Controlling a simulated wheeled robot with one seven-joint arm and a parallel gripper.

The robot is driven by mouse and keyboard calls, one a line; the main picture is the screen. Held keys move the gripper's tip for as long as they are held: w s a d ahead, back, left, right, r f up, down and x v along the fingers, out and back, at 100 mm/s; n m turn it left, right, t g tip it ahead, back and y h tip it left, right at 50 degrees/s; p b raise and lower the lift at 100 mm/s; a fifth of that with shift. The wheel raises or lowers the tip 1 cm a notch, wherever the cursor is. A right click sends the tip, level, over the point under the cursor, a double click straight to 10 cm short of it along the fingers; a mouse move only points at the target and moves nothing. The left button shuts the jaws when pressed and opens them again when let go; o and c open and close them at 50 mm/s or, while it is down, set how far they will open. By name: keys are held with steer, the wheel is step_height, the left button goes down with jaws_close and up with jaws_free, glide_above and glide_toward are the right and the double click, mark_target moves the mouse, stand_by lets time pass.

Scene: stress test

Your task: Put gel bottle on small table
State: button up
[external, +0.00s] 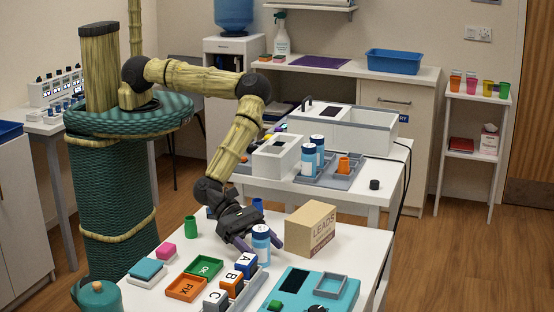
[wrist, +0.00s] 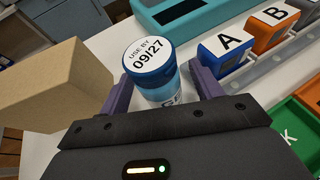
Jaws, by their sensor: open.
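The gel bottle (external: 261,243), white and blue with a "USE BY 09/27" lid, stands upright on the near white table (external: 215,232). In the wrist view the bottle (wrist: 160,85) is between my two purple fingertips, its label partly hidden by my gripper's body. My gripper (external: 257,244) is open around it; it also shows in the wrist view (wrist: 163,88). A narrow white shelf table (external: 473,99) with colored cups stands at the right wall, and a middle white table (external: 352,190) is behind. I cannot tell which is the small table.
A cardboard "LEADS" box (external: 312,229) stands close beside my gripper. Lettered blocks (external: 231,283), a green tray (external: 204,266), an orange tray (external: 186,288) and a teal device (external: 314,292) crowd the near table. Two similar bottles (external: 309,159) stand in a grey tray on the middle table.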

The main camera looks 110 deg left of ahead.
stand_by(0.4)
steer(key=c, duration=1.2)
steer(key=shift+r, duration=0.1)
step_height(320, 180, up, 10)
steer(key=shift+f+b, duration=0.1)
steer(key=shift+b, duration=0.85)
